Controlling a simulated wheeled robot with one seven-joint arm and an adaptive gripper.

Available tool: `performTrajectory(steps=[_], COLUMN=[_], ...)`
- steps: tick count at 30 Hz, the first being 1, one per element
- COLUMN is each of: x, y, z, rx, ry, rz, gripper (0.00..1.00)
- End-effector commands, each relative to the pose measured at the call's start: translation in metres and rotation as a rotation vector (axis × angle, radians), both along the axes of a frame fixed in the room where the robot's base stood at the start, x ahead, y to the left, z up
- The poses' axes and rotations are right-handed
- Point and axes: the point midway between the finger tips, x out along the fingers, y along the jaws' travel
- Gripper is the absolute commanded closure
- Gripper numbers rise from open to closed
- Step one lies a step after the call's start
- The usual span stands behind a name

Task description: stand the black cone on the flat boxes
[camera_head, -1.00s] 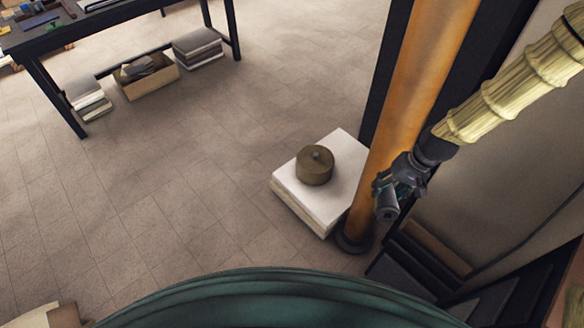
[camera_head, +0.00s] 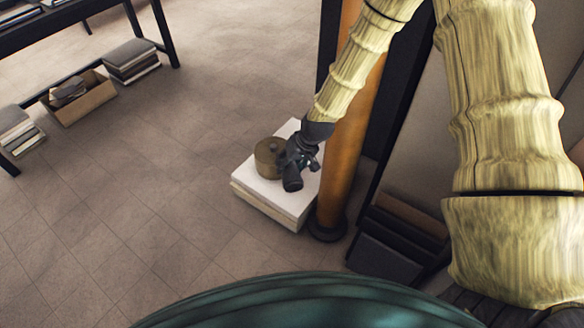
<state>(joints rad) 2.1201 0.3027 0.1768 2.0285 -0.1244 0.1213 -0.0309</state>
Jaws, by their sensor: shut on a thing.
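The flat boxes (camera_head: 246,199) are a low white and cream stack on the floor, beside the orange post. My gripper (camera_head: 298,166) is over the right part of their top, as seen from my head camera. It is shut on a small dark thing (camera_head: 292,183), which I take to be the black cone. Its shape is mostly hidden by the gripper and it looks tilted. I cannot tell whether it touches the top box.
A brown round lidded pot (camera_head: 267,158) stands on the boxes, just left of my gripper. The orange post (camera_head: 345,165) rises close on the right. A dark table (camera_head: 90,12) stands upper left. Floor left of the boxes is clear.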

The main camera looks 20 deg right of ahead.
Motion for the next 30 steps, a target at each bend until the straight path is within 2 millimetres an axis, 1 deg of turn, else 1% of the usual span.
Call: performTrajectory(steps=[1, 9, 21, 30], x=[0.006, 0.041, 0.081, 0.102], y=[-0.001, -0.006, -0.018, -0.028], z=[-0.023, -0.085, -0.166, -0.219], rx=[-0.001, -0.017, -0.065, -0.117], ry=[-0.028, -0.218, -0.550, -0.807], rz=[-0.008, -0.050, -0.118, -0.164], gripper=[0.79, 0.79, 0.79, 0.79])
